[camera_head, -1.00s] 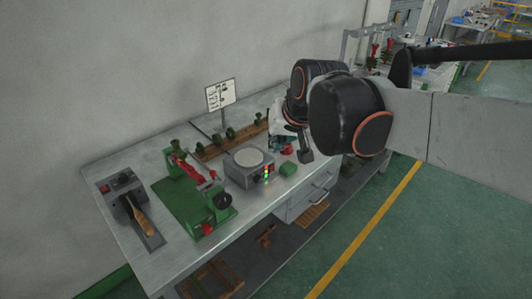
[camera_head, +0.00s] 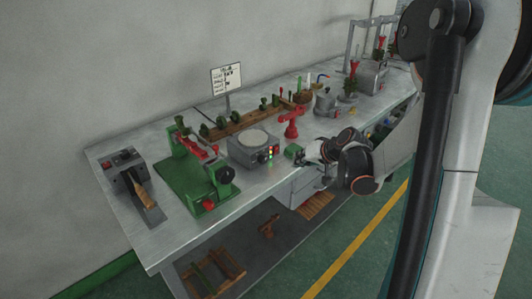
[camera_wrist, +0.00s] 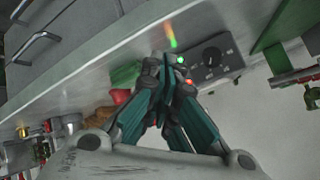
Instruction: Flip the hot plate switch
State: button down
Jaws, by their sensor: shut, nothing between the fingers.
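The hot plate (camera_head: 254,148) is a grey box with a round pale top, standing on the workbench. Its front panel shows a dark knob (camera_wrist: 211,57), with green and red lights beside it; a small switch cannot be made out clearly. My gripper (camera_head: 300,161) is at the bench's front edge, to the right of the hot plate and apart from it in the head view. In the wrist view my gripper (camera_wrist: 173,66) has its teal fingers together, empty, with the tips overlapping the light end of the panel. They partly hide it, and contact cannot be told.
A green block (camera_head: 293,150) lies between the hot plate and my gripper. A red stand (camera_head: 291,122) is behind it. A green fixture (camera_head: 197,170) stands left of the hot plate. The bench (camera_head: 240,193) has bare surface along its front edge.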

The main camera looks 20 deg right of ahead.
aim_at(276, 150)
jog(key=shift+t, duration=0.3)
jog(key=f, duration=0.2)
jog(key=s+d+f, duration=0.1)
jog(key=f, duration=0.1)
jog(key=shift+s+d+b, duration=0.1)
jog(key=shift+b, duration=0.3)
jog(key=shift+w+a+r+p, duration=0.2)
jog(key=shift+w+a, duration=0.3)
jog(key=shift+w, duration=0.85)
jog(key=shift+w+a+r+p, duration=0.2)
jog(key=shift+w+a, duration=0.35)
jog(key=shift+w, duration=0.85)
jog(key=shift+w+a+r+p, duration=0.1)
jog(key=shift+w+a+p, duration=0.3)
jog(key=shift+w, duration=0.95)
jog(key=shift+w+a, duration=0.15)
jog(key=shift+w+a, duration=0.1)
jog(key=shift+w, duration=0.15)
jog(key=shift+w+a+r, duration=0.1)
jog(key=shift+w, duration=0.15)
jog(key=shift+s, duration=0.1)
jog(key=shift+s+d+b, duration=0.25)
jog(key=shift+s+b, duration=0.15)
jog(key=shift+s, duration=0.15)
jog(key=shift+s, duration=0.1)
